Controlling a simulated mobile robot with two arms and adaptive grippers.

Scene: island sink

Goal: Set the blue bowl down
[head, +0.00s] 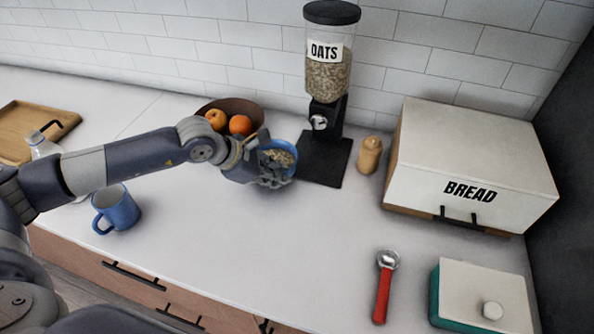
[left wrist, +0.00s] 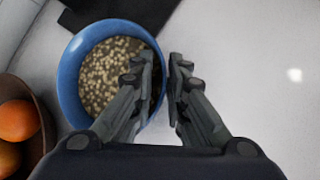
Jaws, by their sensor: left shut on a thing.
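The blue bowl (head: 291,172) holds oats and is beside the oats dispenser's black base in the head view. It also shows in the left wrist view (left wrist: 68,78), where the oats fill its inside. My left gripper (head: 273,170) is shut on the bowl's rim, with one finger inside and one outside; its fingers also show in the left wrist view (left wrist: 165,75). The gripper covers part of the bowl in the head view. I cannot tell whether the bowl's underside touches the counter. My right gripper is not in view.
The oats dispenser (head: 327,85) stands just right of the bowl. A brown fruit bowl (head: 247,106) is close behind it. The counter's front middle (head: 290,240) is clear.

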